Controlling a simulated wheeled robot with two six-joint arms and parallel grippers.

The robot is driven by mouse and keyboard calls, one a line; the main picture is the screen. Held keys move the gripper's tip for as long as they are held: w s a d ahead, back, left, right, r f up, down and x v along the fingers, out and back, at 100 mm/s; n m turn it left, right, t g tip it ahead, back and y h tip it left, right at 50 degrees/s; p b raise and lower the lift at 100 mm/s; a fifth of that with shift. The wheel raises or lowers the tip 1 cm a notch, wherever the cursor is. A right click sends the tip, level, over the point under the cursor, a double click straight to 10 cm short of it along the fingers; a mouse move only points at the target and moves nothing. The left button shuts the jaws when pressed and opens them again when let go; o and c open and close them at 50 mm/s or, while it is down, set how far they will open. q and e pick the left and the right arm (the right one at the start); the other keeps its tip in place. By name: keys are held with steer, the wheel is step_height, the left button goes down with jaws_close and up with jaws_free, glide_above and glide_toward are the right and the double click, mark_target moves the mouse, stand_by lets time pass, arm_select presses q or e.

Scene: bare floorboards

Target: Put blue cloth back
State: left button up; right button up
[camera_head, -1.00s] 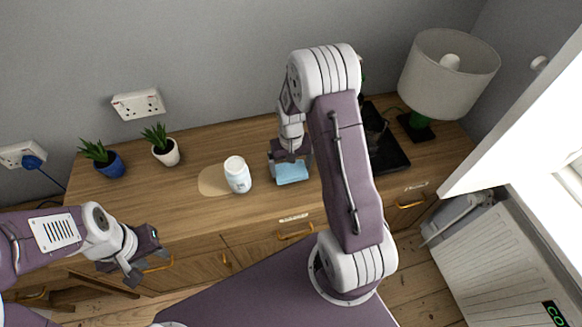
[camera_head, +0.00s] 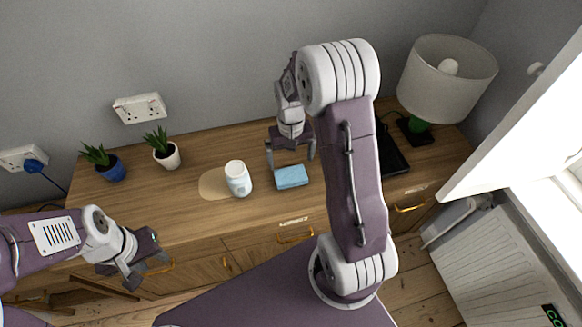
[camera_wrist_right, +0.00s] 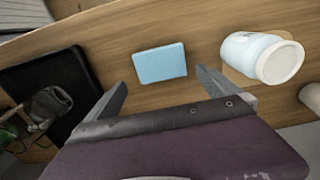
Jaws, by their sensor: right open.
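The blue cloth (camera_head: 291,177) is a small light-blue folded block lying flat on the wooden cabinet top, right of the white jar. In the right wrist view the cloth (camera_wrist_right: 160,63) lies beyond and between my fingertips, clear of both. My right gripper (camera_head: 290,158) is open and empty just behind the cloth, above the cabinet top; its two fingers also show in the right wrist view (camera_wrist_right: 160,80). My left gripper (camera_head: 146,271) hangs in front of the cabinet at the lower left, with its fingers apart and nothing between them.
A white jar (camera_head: 238,179) stands left of the cloth beside a pale spill-like patch (camera_head: 212,186). Two potted plants (camera_head: 166,152) stand at the left. A dark tray (camera_head: 390,156) and a lamp (camera_head: 447,80) are at the right. The cabinet top (camera_head: 190,215) is bare near its front left.

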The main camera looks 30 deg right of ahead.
step_height(320, 180, up, 5)
steer(key=s+a+f+n, duration=0.1)
steer(key=s+a, duration=0.2)
steer(key=s, duration=0.3)
steer(key=s+a+n+t, duration=0.1)
steer(key=s+a, duration=0.3)
steer(key=s, duration=0.2)
steer(key=shift+s+a+f+n, duration=0.25)
steer(key=shift+s+f+n, duration=0.05)
steer(key=shift+f, duration=0.05)
